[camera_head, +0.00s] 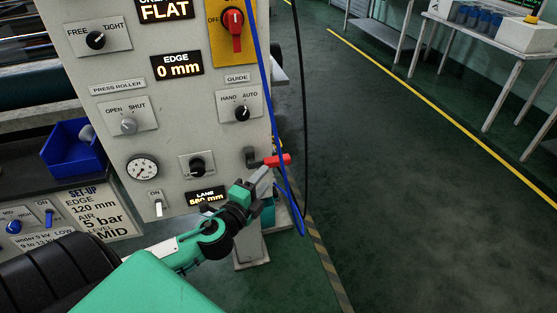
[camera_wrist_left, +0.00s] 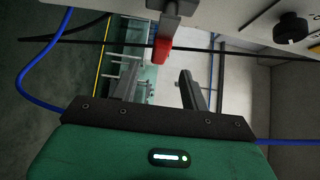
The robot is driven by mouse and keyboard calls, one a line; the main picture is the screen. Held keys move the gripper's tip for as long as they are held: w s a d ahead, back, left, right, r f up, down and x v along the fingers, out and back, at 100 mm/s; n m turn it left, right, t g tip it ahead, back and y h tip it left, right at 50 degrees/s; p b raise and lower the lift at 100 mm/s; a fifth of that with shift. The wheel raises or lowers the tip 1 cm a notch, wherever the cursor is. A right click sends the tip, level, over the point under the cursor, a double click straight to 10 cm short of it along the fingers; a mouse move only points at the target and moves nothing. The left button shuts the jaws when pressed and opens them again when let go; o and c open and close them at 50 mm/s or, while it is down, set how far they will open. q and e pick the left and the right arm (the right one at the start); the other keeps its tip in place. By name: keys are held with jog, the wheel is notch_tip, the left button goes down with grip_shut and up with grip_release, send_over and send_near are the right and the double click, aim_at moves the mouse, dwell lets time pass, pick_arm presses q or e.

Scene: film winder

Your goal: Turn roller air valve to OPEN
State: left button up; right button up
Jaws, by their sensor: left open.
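A valve with a red lever (camera_head: 277,160) sits at the lower right of the grey control panel, its lever pointing right. In the left wrist view the red lever (camera_wrist_left: 162,51) shows just beyond the fingertips, between them sideways. My left gripper (camera_head: 264,181) is just below the valve, open and empty; its two fingers (camera_wrist_left: 159,80) stand apart in the wrist view, and I see no contact with the lever. A small grey knob (camera_head: 128,126) under the label PRESS ROLLER is marked OPEN and SHUT. My right gripper is not in view.
The grey panel (camera_head: 185,107) carries other knobs and a round gauge (camera_head: 143,168). A blue hose (camera_head: 265,80) and a black cable hang beside the valve. A blue bin (camera_head: 72,150) is at left. The floor at right is clear up to a bench (camera_head: 485,35).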

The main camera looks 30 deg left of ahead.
aim_at(275, 165)
pick_arm(q)
jog(key=w, duration=0.7)
jog(key=shift+w+a+p, duration=0.3)
jog(key=shift+a+p, duration=0.05)
jog(key=shift+w, duration=0.8)
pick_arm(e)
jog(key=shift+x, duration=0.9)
pick_arm(q)
grip_shut()
jog(key=shift+w, duration=0.1)
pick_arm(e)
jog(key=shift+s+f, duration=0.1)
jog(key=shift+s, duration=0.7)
